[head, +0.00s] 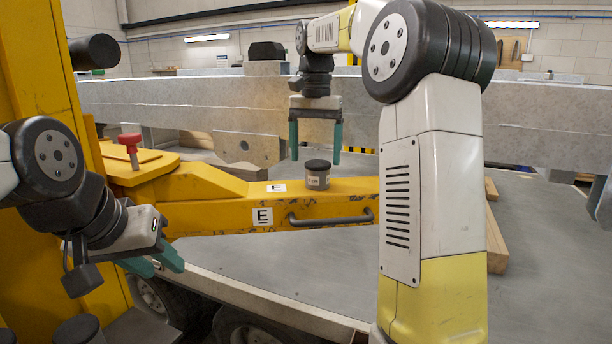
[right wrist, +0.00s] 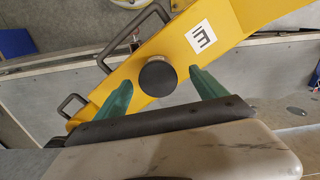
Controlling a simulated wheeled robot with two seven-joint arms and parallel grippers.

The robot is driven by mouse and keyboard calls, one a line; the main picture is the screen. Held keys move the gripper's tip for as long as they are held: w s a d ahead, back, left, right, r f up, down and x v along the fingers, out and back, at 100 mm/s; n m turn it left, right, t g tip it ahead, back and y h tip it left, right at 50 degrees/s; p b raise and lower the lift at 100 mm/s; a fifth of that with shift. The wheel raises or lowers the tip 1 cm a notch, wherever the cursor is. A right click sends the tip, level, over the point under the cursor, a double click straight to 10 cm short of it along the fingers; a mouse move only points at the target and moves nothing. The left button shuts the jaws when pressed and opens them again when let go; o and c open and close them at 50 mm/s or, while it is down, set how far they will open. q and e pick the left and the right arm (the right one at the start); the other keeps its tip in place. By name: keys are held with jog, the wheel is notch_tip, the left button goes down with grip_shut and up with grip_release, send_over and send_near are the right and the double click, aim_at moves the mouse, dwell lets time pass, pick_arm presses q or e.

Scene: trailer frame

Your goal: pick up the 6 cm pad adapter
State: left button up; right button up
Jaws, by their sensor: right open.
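A short grey cylinder with a black top, which looks like the pad adapter (head: 318,175), stands upright on the yellow arm. Its front label is too small to read. My right gripper (head: 315,157) is open above it, fingers pointing down, one to each side and their tips slightly higher than its cap. In the right wrist view, the round black top of the pad adapter (right wrist: 158,77) shows in the gap between the fingers of my right gripper (right wrist: 160,80), touching neither. My left gripper (head: 160,266) is low at the left, away from it; its finger gap is unclear.
A red-topped pin (head: 131,142) stands to the left. A long grey beam (head: 220,97) runs behind. A grey deck (head: 270,260) lies in front, mostly clear.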

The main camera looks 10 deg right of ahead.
aim_at(318, 163)
jog(key=f, duration=0.5)
jog(key=shift+w+d+f, duration=0.15)
jog(key=shift+d+f, duration=0.2)
jog(key=shift+f, duration=0.05)
jog(key=shift+r, duration=0.1)
grip_shut()
